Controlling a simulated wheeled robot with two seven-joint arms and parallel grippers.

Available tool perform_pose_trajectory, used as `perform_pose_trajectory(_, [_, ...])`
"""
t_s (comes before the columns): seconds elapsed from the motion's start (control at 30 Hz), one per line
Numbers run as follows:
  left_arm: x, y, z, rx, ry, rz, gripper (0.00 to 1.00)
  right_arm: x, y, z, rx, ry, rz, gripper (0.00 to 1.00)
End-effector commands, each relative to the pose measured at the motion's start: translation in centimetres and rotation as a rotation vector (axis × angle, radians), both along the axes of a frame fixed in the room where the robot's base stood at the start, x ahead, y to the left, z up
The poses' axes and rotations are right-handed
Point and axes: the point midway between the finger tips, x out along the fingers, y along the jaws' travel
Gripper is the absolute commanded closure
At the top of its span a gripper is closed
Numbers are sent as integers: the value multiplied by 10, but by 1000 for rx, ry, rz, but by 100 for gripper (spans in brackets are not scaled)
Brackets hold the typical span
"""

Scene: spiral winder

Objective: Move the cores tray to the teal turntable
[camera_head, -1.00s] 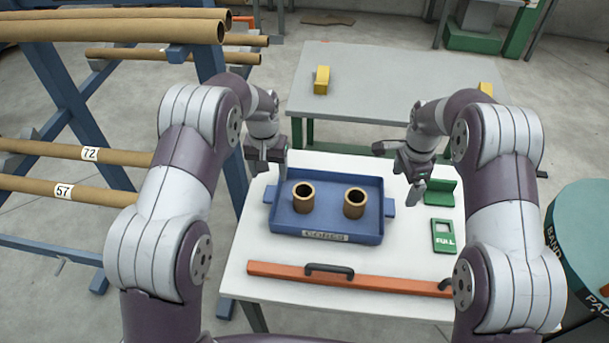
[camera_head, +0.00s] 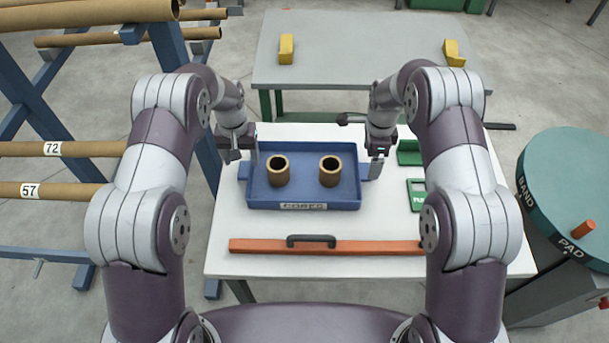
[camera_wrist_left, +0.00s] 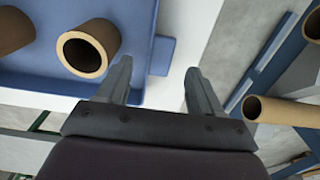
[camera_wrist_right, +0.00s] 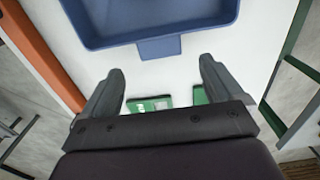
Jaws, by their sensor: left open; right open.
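The blue cores tray (camera_head: 303,200) sits on the white table in the head view, with two brown cardboard cores standing in it, a left core (camera_head: 278,171) and a right core (camera_head: 330,172). It has a tab handle on each short side. My left gripper (camera_head: 238,157) is open above the left handle; in the left wrist view the handle (camera_wrist_left: 161,56) shows between the spread fingers. My right gripper (camera_head: 377,165) is open by the right handle; in the right wrist view that handle (camera_wrist_right: 159,47) lies ahead between the fingers. The teal turntable (camera_head: 570,190) is at the right.
An orange bar (camera_head: 265,246) with a black handle lies along the table's front. A green card (camera_head: 416,193) and green bracket (camera_head: 409,153) lie right of the tray. A blue rack (camera_head: 180,85) with cardboard tubes stands left. A grey table (camera_head: 360,55) with yellow blocks is behind.

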Motion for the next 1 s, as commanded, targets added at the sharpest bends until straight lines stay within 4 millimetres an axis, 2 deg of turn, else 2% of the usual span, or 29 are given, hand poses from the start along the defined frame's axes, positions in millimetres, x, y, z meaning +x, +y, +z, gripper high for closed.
perform_pose_trajectory(0.1, [-1,0,-24,0,3,0,34,-1,0,-24,0,3,0,6])
perform_pose_trajectory(0.33, [0,0,-56,0,0,0,34,0,0,-57,0,2,1,6])
perform_pose_trajectory(0.5, [0,0,-65,0,-1,0,34,0,0,-66,0,1,1,6])
perform_pose_trajectory(0.77, [0,0,-66,0,-1,0,34,0,0,-66,0,0,1,6])
perform_pose_trajectory(0.97, [0,0,-66,0,0,0,96,0,0,-66,0,1,1,68])
perform_pose_trajectory(1.0, [0,0,-66,0,0,0,100,0,0,-66,0,1,1,76])
